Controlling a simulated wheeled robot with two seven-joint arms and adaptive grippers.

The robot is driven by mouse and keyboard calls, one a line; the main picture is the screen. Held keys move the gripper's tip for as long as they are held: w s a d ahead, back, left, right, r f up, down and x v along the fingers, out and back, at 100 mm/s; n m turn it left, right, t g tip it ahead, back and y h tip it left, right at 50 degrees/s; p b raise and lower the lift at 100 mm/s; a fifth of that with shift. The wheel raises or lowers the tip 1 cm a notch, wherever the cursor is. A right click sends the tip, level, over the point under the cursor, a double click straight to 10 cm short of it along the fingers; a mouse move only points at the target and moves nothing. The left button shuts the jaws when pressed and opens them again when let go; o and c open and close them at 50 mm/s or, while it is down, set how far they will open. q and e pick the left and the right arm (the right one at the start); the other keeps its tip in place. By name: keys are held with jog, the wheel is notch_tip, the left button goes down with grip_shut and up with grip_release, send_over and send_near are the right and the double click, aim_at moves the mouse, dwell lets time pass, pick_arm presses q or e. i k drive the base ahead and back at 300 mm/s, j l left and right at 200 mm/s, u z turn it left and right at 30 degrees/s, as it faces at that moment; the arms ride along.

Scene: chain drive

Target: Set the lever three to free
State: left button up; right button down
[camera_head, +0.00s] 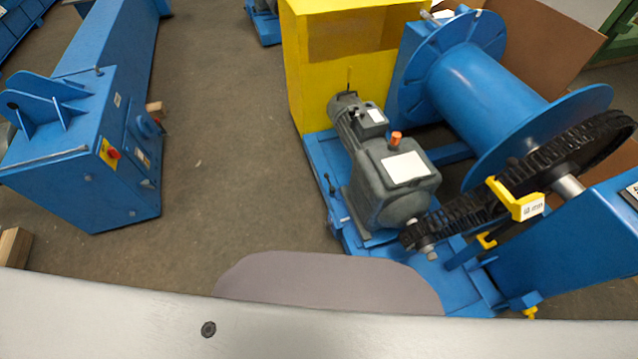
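I cannot pick out which part is lever three; no readable number shows. A yellow bracket-like piece (525,207) with a small white label stands beside the black chain (470,208) of the winch, its text too small to read. Smaller yellow pieces sit low by the chain, one at the blue frame (487,241) and one near its bottom edge (530,312). Neither of my grippers is in view.
A grey motor (390,180) drives the chain to a large sprocket beside a blue drum (485,95). A yellow box (330,60) stands behind. A blue machine (85,150) with a red knob stands left. Brown floor (220,150) between them is clear. A pale surface crosses the bottom.

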aim_at(332, 189)
jog(key=i+j+z, duration=1)
jog(key=j+z, duration=0.2)
